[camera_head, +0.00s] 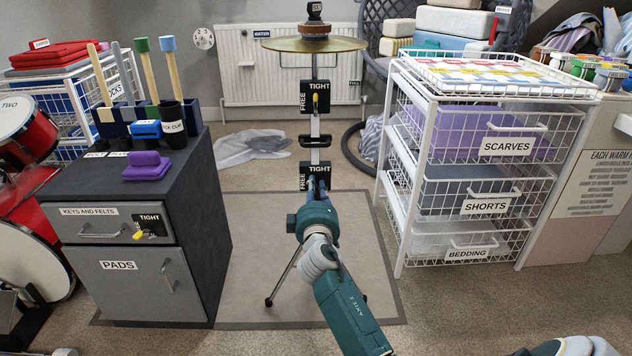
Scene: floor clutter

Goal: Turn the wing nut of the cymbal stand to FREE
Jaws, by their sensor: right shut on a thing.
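The cymbal stand (315,130) stands upright in the middle, with a brass cymbal (313,45) on top. My left gripper is not in view.
A dark cabinet (215,215) with a yellow TIGHT knob on its drawer stands at the left. A white wire drawer rack (405,215) stands at the right. The stand's legs rest on a beige mat (250,290). A radiator (265,75) is behind.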

